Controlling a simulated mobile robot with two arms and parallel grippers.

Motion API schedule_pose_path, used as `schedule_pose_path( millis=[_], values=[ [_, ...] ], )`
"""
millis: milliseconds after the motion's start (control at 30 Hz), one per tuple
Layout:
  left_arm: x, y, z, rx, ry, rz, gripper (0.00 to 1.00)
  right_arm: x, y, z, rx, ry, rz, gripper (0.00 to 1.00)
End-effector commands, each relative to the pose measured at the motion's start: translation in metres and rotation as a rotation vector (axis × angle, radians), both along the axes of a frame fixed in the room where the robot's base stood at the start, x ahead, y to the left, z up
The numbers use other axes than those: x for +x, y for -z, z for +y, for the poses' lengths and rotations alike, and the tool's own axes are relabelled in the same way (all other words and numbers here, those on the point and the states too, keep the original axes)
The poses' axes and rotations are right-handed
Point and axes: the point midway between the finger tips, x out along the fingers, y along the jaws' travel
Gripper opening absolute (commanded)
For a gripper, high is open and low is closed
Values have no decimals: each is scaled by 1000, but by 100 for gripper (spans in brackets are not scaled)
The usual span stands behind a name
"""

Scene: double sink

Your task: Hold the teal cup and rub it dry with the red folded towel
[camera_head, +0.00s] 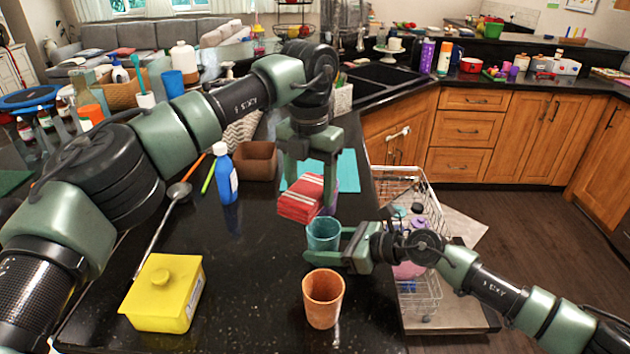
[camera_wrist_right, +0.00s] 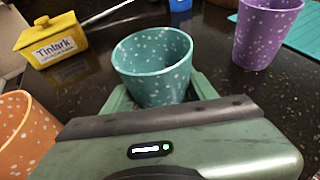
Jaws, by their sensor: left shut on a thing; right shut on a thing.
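The teal cup (camera_head: 323,236) is speckled white and stands upright, gripped low by my right gripper (camera_head: 330,255). In the right wrist view the teal cup (camera_wrist_right: 152,68) shows its open rim and empty-looking inside. My left gripper (camera_head: 311,178) points down and is shut on the red folded towel (camera_head: 300,198), which has pale stripes. In the head view the towel is just above and behind the cup's rim. The towel is not seen in the right wrist view, and nothing covers the cup there.
An orange cup (camera_head: 323,299) stands in front of the teal cup. A purple cup (camera_wrist_right: 265,32) stands behind it, near a teal mat (camera_head: 347,172). A yellow lidded box (camera_head: 163,293), ladle (camera_head: 162,225) and blue bottle (camera_head: 226,178) are to the left. A dish rack (camera_head: 405,183) is at right.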

Motion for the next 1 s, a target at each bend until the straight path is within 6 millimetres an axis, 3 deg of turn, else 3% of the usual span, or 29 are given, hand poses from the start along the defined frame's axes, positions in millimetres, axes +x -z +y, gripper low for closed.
schedule_pose_path(
  millis=[867, 1000],
  values=[
    [0, 72, 0, 0, -1, 1, 29, 0, 0, 0, 0, 0, 0, 12],
    [12, 73, -7, 0, -2, -1, 29, 0, 0, 0, 0, 0, 0, 12]
  ],
)
